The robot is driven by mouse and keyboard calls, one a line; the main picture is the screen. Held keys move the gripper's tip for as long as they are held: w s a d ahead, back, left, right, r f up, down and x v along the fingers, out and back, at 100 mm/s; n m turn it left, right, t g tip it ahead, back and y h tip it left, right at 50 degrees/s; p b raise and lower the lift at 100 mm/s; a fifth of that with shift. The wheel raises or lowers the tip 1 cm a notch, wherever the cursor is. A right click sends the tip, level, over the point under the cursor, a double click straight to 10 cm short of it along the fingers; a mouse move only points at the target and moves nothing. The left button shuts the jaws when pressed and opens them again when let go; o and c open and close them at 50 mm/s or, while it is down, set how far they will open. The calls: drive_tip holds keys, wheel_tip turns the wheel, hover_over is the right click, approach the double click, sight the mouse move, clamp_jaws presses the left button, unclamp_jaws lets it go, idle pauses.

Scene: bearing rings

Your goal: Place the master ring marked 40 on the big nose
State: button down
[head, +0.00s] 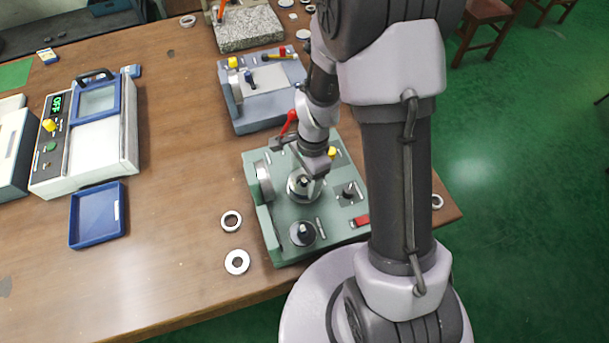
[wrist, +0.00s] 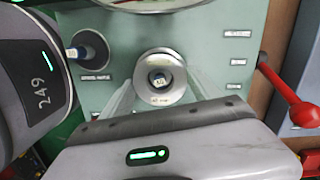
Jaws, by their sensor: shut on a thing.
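A pale metal ring (wrist: 174,92) is between the fingers of my gripper (wrist: 158,95) in the wrist view. In the head view my gripper (head: 312,170) reaches down to this spot on the green fixture (head: 283,246). A second nose (head: 302,232) on a dark round base stands nearer the front, with no ring visible on it.
Two loose rings, one (head: 231,220) and another (head: 237,262), lie on the table left of the fixture. A red lever (wrist: 295,105) sticks out at right in the wrist view. A grey-blue fixture (head: 262,90) stands behind, and a blue tray (head: 98,215) lies left.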

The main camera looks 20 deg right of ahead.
drive_tip(key=shift+f+b, duration=0.5)
drive_tip(key=shift+f, duration=0.15)
drive_tip(key=shift+f, duration=0.1)
drive_tip(key=shift+c, duration=0.3)
unclamp_jaws()
wheel_tip(320, 180, up, 17)
drive_tip(key=d+p, duration=0.2)
drive_tip(key=p, duration=0.4)
drive_tip(key=shift+w+r, duration=0.2)
